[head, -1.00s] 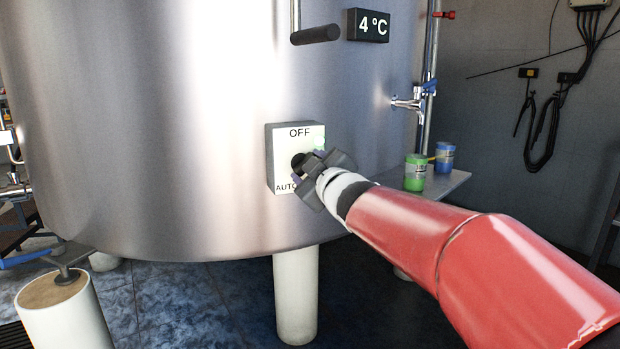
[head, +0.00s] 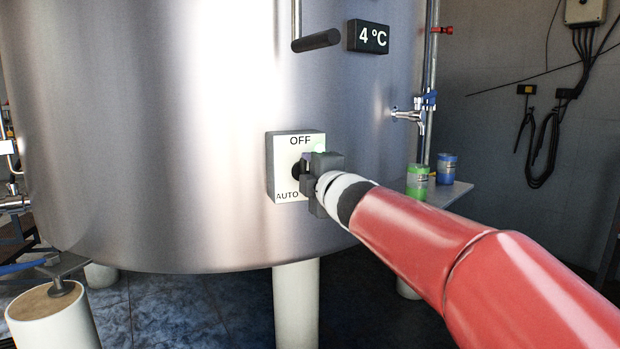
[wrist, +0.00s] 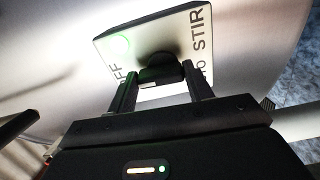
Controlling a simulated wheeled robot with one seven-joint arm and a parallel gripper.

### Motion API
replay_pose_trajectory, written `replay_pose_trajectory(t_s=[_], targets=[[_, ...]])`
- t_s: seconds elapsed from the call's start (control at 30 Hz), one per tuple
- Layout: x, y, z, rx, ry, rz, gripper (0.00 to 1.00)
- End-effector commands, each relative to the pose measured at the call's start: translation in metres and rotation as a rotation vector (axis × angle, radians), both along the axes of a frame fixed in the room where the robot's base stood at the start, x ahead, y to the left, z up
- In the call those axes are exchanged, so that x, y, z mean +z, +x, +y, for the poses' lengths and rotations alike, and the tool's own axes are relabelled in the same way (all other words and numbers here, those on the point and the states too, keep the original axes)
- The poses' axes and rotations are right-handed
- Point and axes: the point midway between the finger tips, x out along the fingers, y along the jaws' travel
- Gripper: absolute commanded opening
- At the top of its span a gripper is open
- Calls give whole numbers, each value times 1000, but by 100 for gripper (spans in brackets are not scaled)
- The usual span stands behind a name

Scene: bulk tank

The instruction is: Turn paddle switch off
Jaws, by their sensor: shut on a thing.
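The paddle switch is a black knob (head: 297,170) on a pale square plate (head: 285,150) fixed to the steel tank. The plate reads OFF at the top and AUTO at the lower left in the head view. In the wrist view STIR also shows, and the black knob (wrist: 160,68) sits between the fingers. My gripper (head: 308,172) is at the right side of the plate, shut on the knob. It also shows in the wrist view (wrist: 163,86). A green light glows on the plate near OFF. My gripper hides the plate's lower right, and the knob's exact pointing is unclear.
The tank wall (head: 180,150) curves around the switch. A black handle (head: 316,40) and a 4 °C display (head: 368,37) are above. A tap (head: 408,115) is to the right. Green (head: 417,180) and blue (head: 446,168) containers stand on a small shelf (head: 440,195).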

Motion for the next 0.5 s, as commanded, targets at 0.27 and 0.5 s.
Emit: replay_pose_trajectory(t_s=[0.27,0.5], targets=[[-1,0,1,0,-42,-18,28],[-1,0,1,1,-46,-18,28]])
